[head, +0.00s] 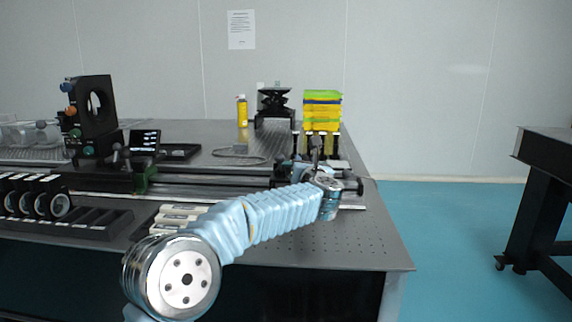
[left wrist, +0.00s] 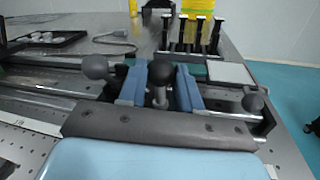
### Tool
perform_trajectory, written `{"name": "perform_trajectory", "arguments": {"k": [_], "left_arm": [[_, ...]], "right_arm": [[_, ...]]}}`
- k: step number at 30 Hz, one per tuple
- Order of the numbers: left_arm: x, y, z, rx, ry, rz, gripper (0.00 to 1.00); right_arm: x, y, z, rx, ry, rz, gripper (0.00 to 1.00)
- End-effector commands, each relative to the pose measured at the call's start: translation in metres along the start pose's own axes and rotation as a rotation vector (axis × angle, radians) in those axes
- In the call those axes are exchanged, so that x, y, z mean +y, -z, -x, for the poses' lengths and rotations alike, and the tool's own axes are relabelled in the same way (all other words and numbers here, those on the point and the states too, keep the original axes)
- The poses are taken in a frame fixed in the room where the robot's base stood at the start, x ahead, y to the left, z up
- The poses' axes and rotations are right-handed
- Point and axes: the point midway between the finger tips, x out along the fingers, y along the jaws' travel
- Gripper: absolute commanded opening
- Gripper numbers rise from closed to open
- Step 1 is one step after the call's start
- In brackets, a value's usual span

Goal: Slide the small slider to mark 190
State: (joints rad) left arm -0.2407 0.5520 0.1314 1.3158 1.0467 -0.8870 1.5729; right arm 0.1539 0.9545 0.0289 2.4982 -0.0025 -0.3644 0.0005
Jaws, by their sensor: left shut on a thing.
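My left gripper (head: 312,163) reaches over the rail at the right part of the table. In the left wrist view, the left gripper (left wrist: 161,70) has its two blue fingers on either side of a dark ball-topped knob (left wrist: 160,74) and is shut on its post. The small slider's body below the knob is mostly hidden by my gripper. The long rail (head: 215,177) runs left to right across the table and also shows in the left wrist view (left wrist: 55,78). Scale marks on it are too small to read. My right gripper is not in view.
Other ball knobs stand left (left wrist: 94,67) and right (left wrist: 252,102) of my fingers. A black optic mount (head: 92,112) stands far left.

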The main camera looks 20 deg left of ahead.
Motion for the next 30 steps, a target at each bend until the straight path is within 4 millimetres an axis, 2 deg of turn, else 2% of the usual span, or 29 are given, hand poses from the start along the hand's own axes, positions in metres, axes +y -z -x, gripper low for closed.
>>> {"name": "perform_trajectory", "arguments": {"k": [5,15,16,20,30], "left_arm": [[-0.0089,-0.0017,0.0014,0.0,-0.001,0.0,0.0],[-0.0091,-0.0024,0.0015,-0.001,-0.002,0.0,0.0],[-0.0091,-0.0025,0.0015,-0.001,-0.002,0.0,0.37],[-0.009,-0.0024,0.0015,-0.001,-0.002,0.0,0.56],[-0.0093,-0.0018,0.0042,-0.001,-0.001,0.0,0.58]], "right_arm": [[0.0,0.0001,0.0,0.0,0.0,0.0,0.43],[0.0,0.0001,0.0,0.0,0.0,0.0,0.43],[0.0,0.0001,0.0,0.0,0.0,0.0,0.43],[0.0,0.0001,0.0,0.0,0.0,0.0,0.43],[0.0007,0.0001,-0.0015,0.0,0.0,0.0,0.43]]}}
